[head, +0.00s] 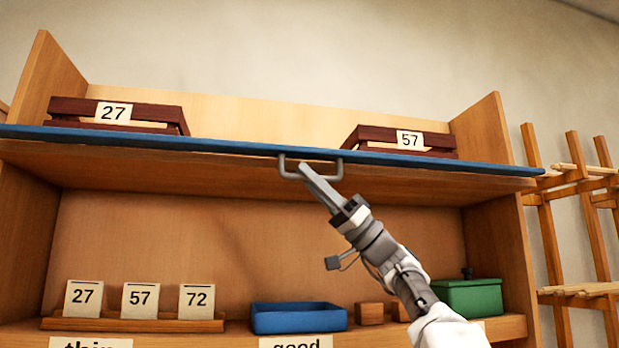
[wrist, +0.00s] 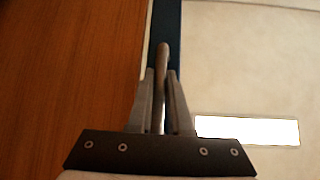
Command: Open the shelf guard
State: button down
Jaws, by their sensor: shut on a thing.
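The shelf guard (head: 230,147) shows as a long, thin blue strip along the front edge of the upper shelf, its right end reaching past the side panel. A grey U-shaped handle (head: 284,172) sits on it near the middle. My gripper (head: 312,172) reaches up from the lower right and is shut on the handle. In the wrist view, the handle bar (wrist: 162,62) stands between the two fingers of my gripper (wrist: 160,82), with the blue guard (wrist: 166,22) behind it. The fingers hide part of the handle.
Dark red crates, labelled 27 (head: 150,112) and 57 (head: 384,134), stand on the upper shelf behind the guard. Below are number cards (head: 140,300), a blue tray (head: 298,318), wooden blocks (head: 369,313) and a green box (head: 473,297). A wooden rack (head: 548,215) stands at right.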

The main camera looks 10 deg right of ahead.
jog(key=shift+r, duration=0.1)
jog(key=c, duration=0.8)
grip_release()
jog(key=shift+c, duration=0.2)
jog(key=b+v, duration=0.1)
jog(key=v, duration=1.6)
jog(key=shift+f+b, duration=0.2)
jog(key=shift+b, duration=0.15)
jog(key=shift+r, duration=0.1)
